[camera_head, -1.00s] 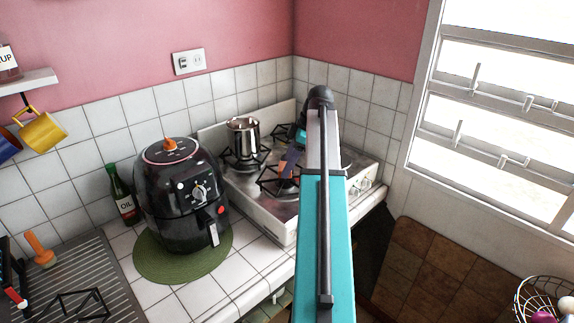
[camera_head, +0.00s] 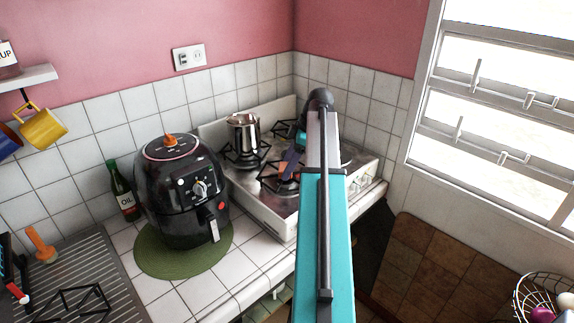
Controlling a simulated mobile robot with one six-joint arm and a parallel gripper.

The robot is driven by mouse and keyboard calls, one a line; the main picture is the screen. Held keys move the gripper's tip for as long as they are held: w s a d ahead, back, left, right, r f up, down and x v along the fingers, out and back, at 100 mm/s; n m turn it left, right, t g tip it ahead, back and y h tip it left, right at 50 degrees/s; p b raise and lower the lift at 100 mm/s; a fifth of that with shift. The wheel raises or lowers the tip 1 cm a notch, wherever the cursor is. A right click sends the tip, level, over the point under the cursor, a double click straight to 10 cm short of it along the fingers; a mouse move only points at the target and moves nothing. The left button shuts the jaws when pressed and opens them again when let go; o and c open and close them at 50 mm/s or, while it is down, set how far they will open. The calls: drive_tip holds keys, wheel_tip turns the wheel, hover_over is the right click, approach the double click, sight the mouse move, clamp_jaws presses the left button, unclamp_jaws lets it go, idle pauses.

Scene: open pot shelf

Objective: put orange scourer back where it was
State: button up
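My teal and black arm extends over the stove (camera_head: 262,214) in the head view. My gripper (camera_head: 290,164) is partly hidden behind the arm, low over the burners, and I cannot see whether its fingers are apart. A small dull orange-brown patch shows at the gripper; I cannot tell whether it is the scourer. A bright orange piece (camera_head: 169,141) sits on top of the black air fryer (camera_head: 180,195), and an orange upright item (camera_head: 40,245) stands at the far left. I cannot tell whether either is the scourer.
A steel pot (camera_head: 243,133) stands on a back burner. The air fryer rests on a green round mat (camera_head: 160,262), beside an oil bottle (camera_head: 122,192). Yellow mug (camera_head: 42,129) hangs at left. A wire basket (camera_head: 538,290) is at lower right. The counter's front strip is clear.

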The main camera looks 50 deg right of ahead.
drive_tip(key=shift+o, duration=0.4)
drive_tip(key=shift+r, duration=0.15)
drive_tip(key=shift+d+r, duration=0.1)
drive_tip(key=shift+r, duration=0.3)
drive_tip(key=b+v, duration=0.2)
drive_tip(key=v, duration=0.9)
drive_tip(key=shift+s+r+b, duration=0.15)
drive_tip(key=shift+r+b, duration=0.15)
drive_tip(key=shift+b, duration=0.05)
